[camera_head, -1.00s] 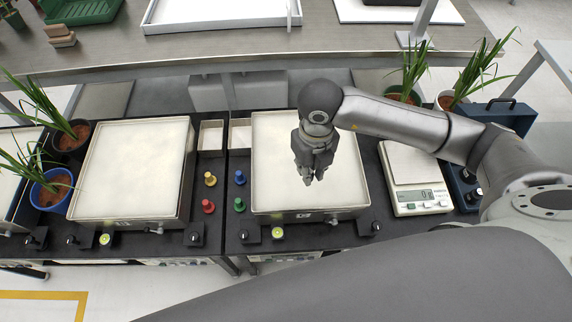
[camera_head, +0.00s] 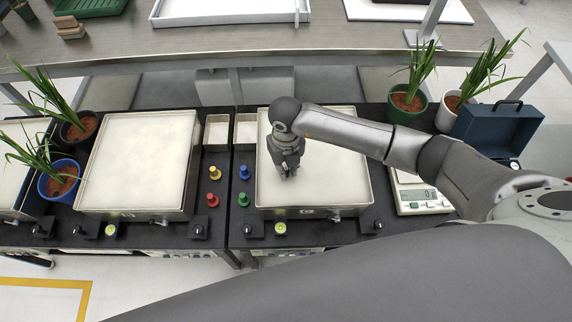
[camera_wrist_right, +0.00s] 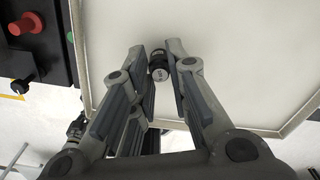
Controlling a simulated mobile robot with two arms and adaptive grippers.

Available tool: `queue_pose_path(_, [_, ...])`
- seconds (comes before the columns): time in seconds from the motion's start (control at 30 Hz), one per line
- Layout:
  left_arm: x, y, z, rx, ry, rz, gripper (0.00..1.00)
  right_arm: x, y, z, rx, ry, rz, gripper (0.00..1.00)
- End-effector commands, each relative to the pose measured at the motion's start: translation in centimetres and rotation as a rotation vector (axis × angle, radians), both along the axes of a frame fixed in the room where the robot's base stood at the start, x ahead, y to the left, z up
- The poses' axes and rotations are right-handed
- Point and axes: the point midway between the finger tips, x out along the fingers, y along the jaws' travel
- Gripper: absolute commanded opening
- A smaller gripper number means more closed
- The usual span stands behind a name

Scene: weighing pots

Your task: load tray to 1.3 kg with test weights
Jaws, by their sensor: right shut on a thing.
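My right gripper (camera_head: 287,172) hangs over the right large white-surfaced tray (camera_head: 335,170), toward its left side. In the right wrist view, the gripper (camera_wrist_right: 159,68) is shut on a small dark cylindrical weight (camera_wrist_right: 158,72) with a pale round face. The tray surface (camera_wrist_right: 230,60) lies behind it; I cannot tell whether the weight touches it. The scale (camera_head: 420,203) stands right of the tray, partly hidden by my arm; its display seems to read 0. An open blue case (camera_head: 495,130) stands beyond it, its inside mostly hidden. My left gripper is not in view.
Yellow (camera_head: 214,173), red (camera_head: 212,200), blue (camera_head: 245,172) and green (camera_head: 243,199) fittings stand between the right tray and a similar left tray (camera_head: 135,170). Potted plants flank the bench, including one in a green pot (camera_head: 406,106). A steel table (camera_head: 250,55) runs behind.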

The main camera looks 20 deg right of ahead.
Motion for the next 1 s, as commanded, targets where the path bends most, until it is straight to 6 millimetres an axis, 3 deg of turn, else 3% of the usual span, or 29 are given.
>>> queue_pose_path(0.33, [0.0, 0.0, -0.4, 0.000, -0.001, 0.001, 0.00, 0.0, 0.0, -0.5, 0.000, -0.001, 0.000, 0.00])
queue_pose_path(0.37, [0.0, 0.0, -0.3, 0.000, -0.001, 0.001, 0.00, 0.0, 0.0, -0.3, 0.000, -0.001, 0.000, 0.20])
queue_pose_path(0.5, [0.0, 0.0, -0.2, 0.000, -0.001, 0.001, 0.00, 0.0, 0.0, -0.3, 0.000, 0.000, -0.001, 0.38])
queue_pose_path(0.83, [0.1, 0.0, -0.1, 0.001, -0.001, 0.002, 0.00, 0.0, 0.0, -0.1, 0.000, 0.000, -0.001, 0.38])
queue_pose_path(1.0, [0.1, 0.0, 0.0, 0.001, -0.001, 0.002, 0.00, 0.2, 0.0, 1.6, 0.001, -0.004, -0.001, 0.38])
